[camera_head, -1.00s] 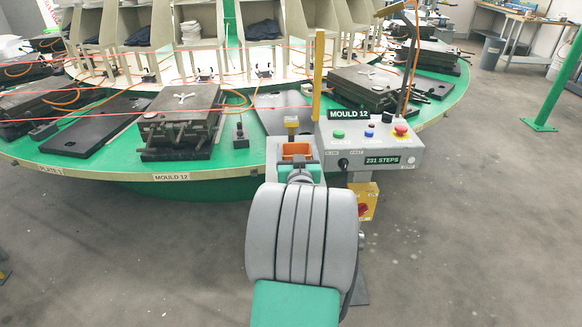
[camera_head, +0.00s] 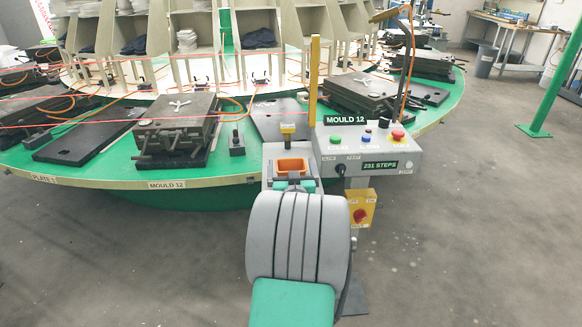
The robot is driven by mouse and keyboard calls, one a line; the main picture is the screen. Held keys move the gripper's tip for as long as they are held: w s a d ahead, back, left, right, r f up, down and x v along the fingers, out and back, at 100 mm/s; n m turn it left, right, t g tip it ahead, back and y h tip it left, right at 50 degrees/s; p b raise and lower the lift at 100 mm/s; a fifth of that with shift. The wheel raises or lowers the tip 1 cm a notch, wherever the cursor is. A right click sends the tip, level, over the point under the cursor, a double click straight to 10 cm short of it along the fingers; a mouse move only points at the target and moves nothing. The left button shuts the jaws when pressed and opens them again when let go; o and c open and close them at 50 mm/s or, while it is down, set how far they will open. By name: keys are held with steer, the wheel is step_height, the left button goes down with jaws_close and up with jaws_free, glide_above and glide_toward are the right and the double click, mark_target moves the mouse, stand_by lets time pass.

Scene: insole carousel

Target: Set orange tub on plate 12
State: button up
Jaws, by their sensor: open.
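The orange tub (camera_head: 292,166) sits upright on a grey stand (camera_head: 270,165) at the front edge of the green round table (camera_head: 120,170). My grey and green arm (camera_head: 297,235) reaches up from the bottom toward the tub, its far end just in front of it. My gripper's fingers are hidden behind the arm. A rim label reads MOULD 12, below a dark metal mould (camera_head: 172,130). A flat dark plate (camera_head: 272,124) lies right of that mould, partly behind the stand. No label reading plate 12 can be made out.
A grey control box (camera_head: 365,150) with a MOULD 12 sign and a 231 STEPS display stands right of the tub. A yellow post (camera_head: 315,80) rises behind it. Another dark plate (camera_head: 85,135) lies at left, above a PLATE 1 label. The floor at right is open.

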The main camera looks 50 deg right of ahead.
steer(key=shift+r, duration=0.1)
steer(key=shift+r+p, duration=0.2)
steer(key=shift+p, duration=0.15)
steer(key=b+v, duration=0.2)
steer(key=v, duration=0.9)
steer(key=shift+s+d+f, duration=0.1)
steer(key=shift+f, duration=0.05)
steer(key=shift+o, duration=0.2)
steer(key=shift+s+a, duration=0.2)
steer(key=shift+a, duration=0.15)
steer(key=p+x, duration=0.1)
steer(key=x, duration=1.1)
steer(key=shift+w+f, duration=0.1)
steer(key=shift+c, duration=0.2)
steer(key=c, duration=1.5)
